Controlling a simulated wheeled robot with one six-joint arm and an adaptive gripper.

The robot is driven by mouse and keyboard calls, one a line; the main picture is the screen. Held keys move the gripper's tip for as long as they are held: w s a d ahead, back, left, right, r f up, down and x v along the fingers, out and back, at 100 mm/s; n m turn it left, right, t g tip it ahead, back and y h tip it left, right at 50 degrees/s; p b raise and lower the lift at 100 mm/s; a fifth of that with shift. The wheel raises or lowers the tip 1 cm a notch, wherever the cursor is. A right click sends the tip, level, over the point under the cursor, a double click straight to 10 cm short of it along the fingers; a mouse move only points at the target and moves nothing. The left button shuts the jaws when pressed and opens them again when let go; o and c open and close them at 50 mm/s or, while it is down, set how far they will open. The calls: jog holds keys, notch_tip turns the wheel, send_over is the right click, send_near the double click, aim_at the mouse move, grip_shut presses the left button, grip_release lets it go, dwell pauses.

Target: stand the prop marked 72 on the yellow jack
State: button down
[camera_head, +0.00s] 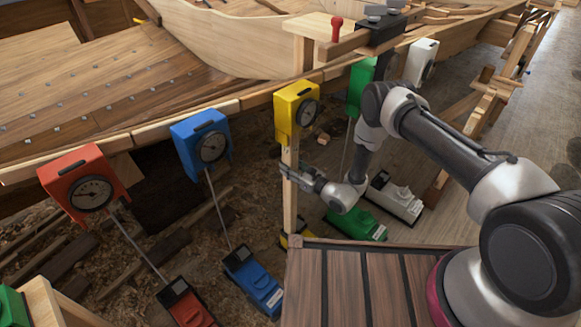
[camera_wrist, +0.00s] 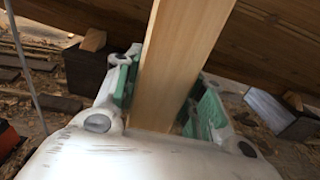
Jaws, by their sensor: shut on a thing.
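A pale wooden prop (camera_head: 289,208) stands upright below the yellow dial gauge (camera_head: 296,112) on the hull's edge. My gripper (camera_head: 291,173) is shut on the prop at its upper part. In the wrist view, the green-padded fingers (camera_wrist: 165,90) lie on both sides of the prop (camera_wrist: 178,55). No number can be read on it. The yellow jack (camera_head: 296,240) is at the prop's foot, mostly hidden behind the wooden deck. I cannot tell whether the foot touches the jack, or whether the top touches the hull.
Red (camera_head: 83,182) and blue (camera_head: 202,142) gauges hang left along the hull, with a red jack (camera_head: 186,304) and a blue jack (camera_head: 253,280) below. Green (camera_head: 356,225) and white (camera_head: 396,197) jacks stand right. A slatted deck (camera_head: 345,290) is in front. Timber scraps litter the ground.

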jog(key=shift+f, duration=0.3)
jog(key=shift+w+a, duration=0.1)
dwell(0.8)
jog(key=c, duration=0.8)
grip_release()
jog(key=shift+f, duration=0.1)
jog(key=v, duration=1.2)
jog(key=shift+v, duration=2.5)
